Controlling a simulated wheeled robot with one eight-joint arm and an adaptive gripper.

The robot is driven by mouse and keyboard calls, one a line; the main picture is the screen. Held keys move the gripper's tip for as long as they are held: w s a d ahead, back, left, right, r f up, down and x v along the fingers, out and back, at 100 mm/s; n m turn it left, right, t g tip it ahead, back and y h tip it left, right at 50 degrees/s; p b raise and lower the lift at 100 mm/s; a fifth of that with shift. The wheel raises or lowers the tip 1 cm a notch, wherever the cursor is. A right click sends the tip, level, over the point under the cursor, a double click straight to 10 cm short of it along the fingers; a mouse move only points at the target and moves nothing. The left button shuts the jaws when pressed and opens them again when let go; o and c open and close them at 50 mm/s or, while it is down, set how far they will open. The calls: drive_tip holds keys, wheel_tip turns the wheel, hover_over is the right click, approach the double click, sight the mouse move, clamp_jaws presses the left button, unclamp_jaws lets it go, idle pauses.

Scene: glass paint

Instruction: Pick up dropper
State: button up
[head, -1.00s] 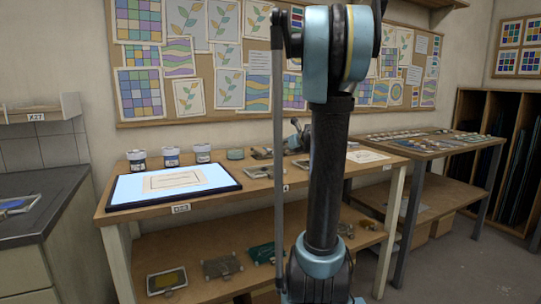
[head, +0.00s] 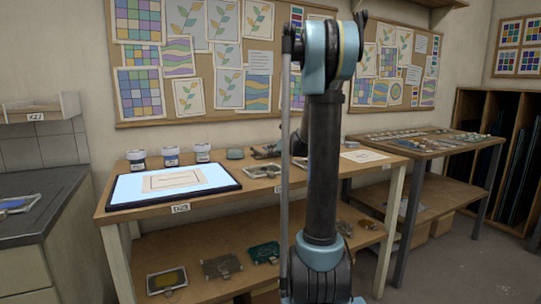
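I cannot make out a dropper in the head view. Small items lie on the middle bench (head: 222,196), including a dark item (head: 264,151) near its back, but they are too small to name. My arm stands upright in front of the bench and hides part of its top. My gripper does not show; it may be hidden behind the arm.
A lit panel (head: 127,188) with a paper sheet lies on the bench's left. Three lidded jars (head: 171,157) stand behind it. Boards lie on the lower shelf (head: 200,249). A second table (head: 433,149) stands to the right, a dark counter (head: 38,222) to the left.

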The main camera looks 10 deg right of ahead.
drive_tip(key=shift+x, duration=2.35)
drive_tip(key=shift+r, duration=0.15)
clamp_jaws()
